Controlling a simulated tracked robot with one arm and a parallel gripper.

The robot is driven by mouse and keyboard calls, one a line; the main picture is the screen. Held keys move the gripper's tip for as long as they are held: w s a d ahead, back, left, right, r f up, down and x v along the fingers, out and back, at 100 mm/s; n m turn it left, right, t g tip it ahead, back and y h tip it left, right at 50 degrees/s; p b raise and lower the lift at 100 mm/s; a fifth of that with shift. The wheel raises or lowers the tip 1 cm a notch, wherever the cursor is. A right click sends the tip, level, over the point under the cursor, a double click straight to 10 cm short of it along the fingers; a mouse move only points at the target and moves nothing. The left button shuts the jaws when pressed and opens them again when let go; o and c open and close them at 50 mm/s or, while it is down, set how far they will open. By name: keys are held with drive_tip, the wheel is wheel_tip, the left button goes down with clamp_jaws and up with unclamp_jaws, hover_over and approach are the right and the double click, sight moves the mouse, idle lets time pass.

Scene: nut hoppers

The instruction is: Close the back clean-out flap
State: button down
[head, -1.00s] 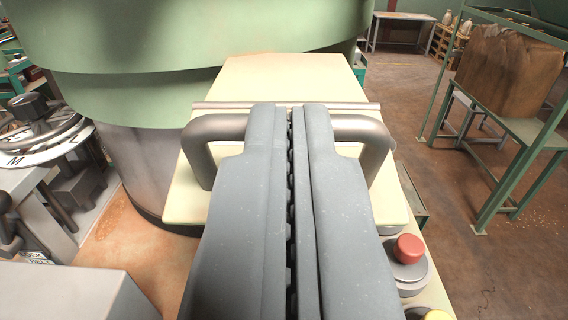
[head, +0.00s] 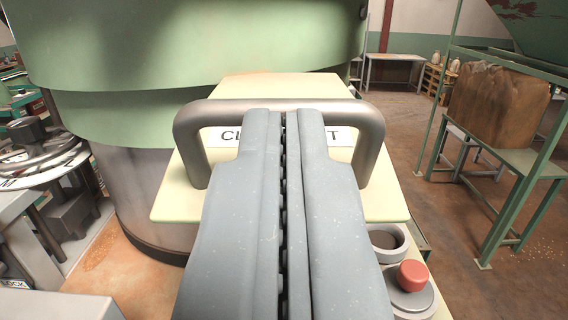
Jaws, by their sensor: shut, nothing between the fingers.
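The cream clean-out flap (head: 300,88) is in the middle of the head view, in front of the green round hopper (head: 200,105). It carries a thick grey bar handle (head: 188,150) and a white label (head: 341,137), of which "CL" and "T" can be read. My gripper (head: 284,118) is shut and empty. Its fingers cover the middle of the label and reach up to the handle's crossbar; I cannot tell whether they touch it. The flap looks tilted, and whether it is fully shut cannot be told.
A red button (head: 413,275) and a dark round opening (head: 385,238) are at lower right. A handwheel (head: 40,145) stands at left. A green frame (head: 540,150) with a brown sack (head: 497,103) is at right, with open floor (head: 425,215) before it.

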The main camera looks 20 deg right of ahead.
idle(0.7)
drive_tip(key=s+a+r+g+p, duration=0.2)
drive_tip(key=s+r+p, duration=0.6)
drive_tip(key=p, duration=0.5)
drive_tip(key=shift+s+a+r+g+y+p, duration=0.3)
drive_tip(key=shift+s+g+y, duration=0.15)
drive_tip(key=shift+g, duration=0.15)
